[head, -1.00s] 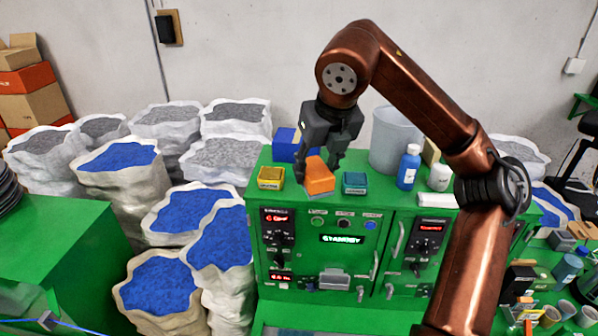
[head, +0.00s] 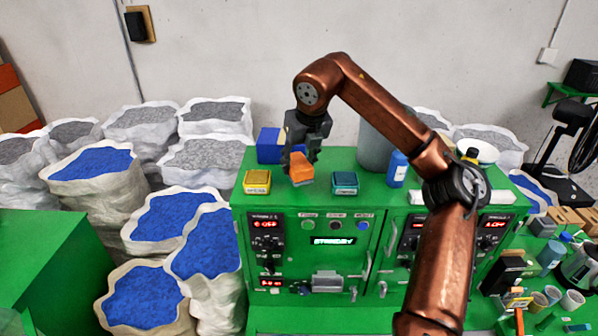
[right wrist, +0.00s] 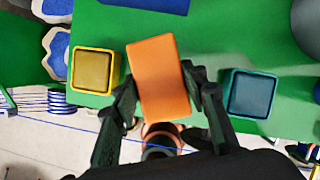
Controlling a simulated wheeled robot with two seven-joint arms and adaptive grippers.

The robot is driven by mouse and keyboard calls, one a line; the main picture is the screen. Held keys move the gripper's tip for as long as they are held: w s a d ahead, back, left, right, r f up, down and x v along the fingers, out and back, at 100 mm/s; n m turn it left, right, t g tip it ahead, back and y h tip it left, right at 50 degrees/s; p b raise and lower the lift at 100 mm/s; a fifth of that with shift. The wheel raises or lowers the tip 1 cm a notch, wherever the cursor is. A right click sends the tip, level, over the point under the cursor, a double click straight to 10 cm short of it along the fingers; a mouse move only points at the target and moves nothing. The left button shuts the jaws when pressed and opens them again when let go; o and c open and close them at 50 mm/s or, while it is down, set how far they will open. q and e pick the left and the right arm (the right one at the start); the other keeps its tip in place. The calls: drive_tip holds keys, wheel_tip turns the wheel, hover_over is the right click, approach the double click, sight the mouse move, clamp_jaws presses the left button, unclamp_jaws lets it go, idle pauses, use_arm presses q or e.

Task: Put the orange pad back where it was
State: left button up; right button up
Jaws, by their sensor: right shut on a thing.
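The orange pad (head: 301,168) is a small block held between the fingers of my right gripper (head: 302,152), over the green cabinet top. In the right wrist view the orange pad (right wrist: 159,77) sits between the two dark fingertips of my right gripper (right wrist: 160,92). A yellow pad (head: 257,181) lies to its left and a teal pad (head: 345,183) to its right on the cabinet top (head: 230,208). Both also show in the right wrist view, the yellow pad (right wrist: 92,70) and the teal pad (right wrist: 250,94). My left gripper is out of view.
A blue box (head: 270,146) stands behind the pads. A grey bucket (head: 375,145), a blue bottle (head: 397,169) and a white block (head: 499,196) stand to the right. White sacks (head: 85,165) fill the left side. The cabinet front carries a control panel (head: 333,240).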

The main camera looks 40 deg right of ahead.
drive_tip(key=shift+s+d+f, duration=0.25)
drive_tip(key=shift+s+d, duration=0.15)
drive_tip(key=shift+s, duration=0.15)
drive_tip(key=x, duration=0.3)
drive_tip(key=shift+s+a+f+p, duration=0.2)
drive_tip(key=shift+f+p, duration=0.1)
drive_tip(key=shift+f, duration=0.1)
drive_tip(key=shift+s+r, duration=0.15)
drive_tip(key=shift+s, duration=0.1)
drive_tip(key=o, duration=1)
drive_tip(key=shift+w+f, duration=0.15)
drive_tip(key=shift+f, duration=0.1)
drive_tip(key=shift+r, duration=0.6)
use_arm(q)
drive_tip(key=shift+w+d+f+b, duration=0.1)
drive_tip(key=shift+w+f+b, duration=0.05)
drive_tip(key=shift+b, duration=0.35)
use_arm(e)
drive_tip(key=v, duration=1.1)
drive_tip(key=shift+s, duration=0.25)
